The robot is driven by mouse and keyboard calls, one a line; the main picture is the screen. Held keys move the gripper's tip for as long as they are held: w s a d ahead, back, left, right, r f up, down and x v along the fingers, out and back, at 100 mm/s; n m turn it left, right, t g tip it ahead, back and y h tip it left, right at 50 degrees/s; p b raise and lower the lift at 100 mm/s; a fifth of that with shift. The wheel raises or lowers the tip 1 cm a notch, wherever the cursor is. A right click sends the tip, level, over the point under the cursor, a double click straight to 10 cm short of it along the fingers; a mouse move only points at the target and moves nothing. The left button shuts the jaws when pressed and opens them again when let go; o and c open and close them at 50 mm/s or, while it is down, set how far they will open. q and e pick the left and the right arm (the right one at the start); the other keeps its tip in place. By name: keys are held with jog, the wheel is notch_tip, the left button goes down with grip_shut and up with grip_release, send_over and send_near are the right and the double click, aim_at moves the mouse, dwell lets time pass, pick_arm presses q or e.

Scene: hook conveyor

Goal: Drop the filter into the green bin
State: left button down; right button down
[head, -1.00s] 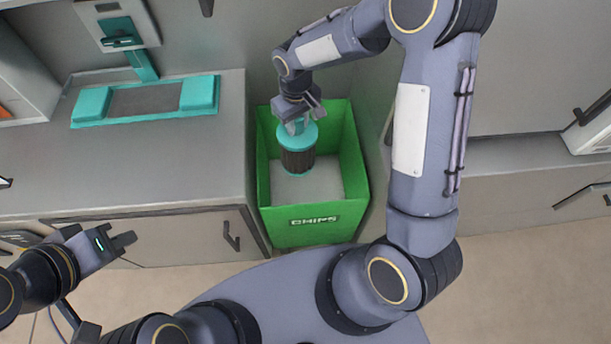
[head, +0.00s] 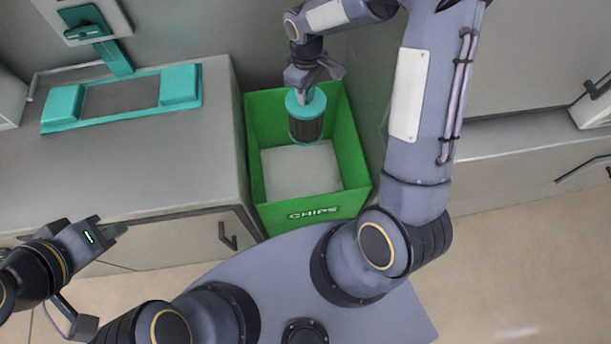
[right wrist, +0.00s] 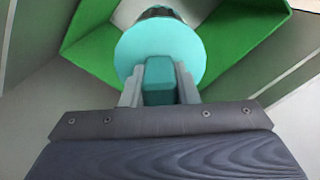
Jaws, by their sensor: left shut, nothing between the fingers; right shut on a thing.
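The filter (head: 306,128) is a dark pleated cylinder with a teal cap and a small teal handle on top. My right gripper (head: 305,92) is shut on the handle, and the filter hangs upright over the back part of the green bin's opening. In the right wrist view the fingers (right wrist: 159,85) grip the teal handle above the round cap (right wrist: 195,48). The green bin (head: 312,213) is open-topped, labelled CHIPS, with a pale grey bottom that looks bare. My left gripper (head: 112,229) is shut and empty, at the lower left in front of the cabinet.
A grey counter (head: 150,160) stands left of the bin, with a teal-ended fixture (head: 120,97) on it. A grey wall is close behind the bin. A cabinet with handles (head: 540,190) is on the right.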

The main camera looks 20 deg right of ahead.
notch_tip(320, 180, down, 2)
jog(key=shift+f+b, duration=0.1)
jog(key=shift+b, duration=0.35)
jog(key=c, duration=1)
grip_release()
jog(key=shift+c, duration=0.2)
notch_tip(320, 180, up, 8)
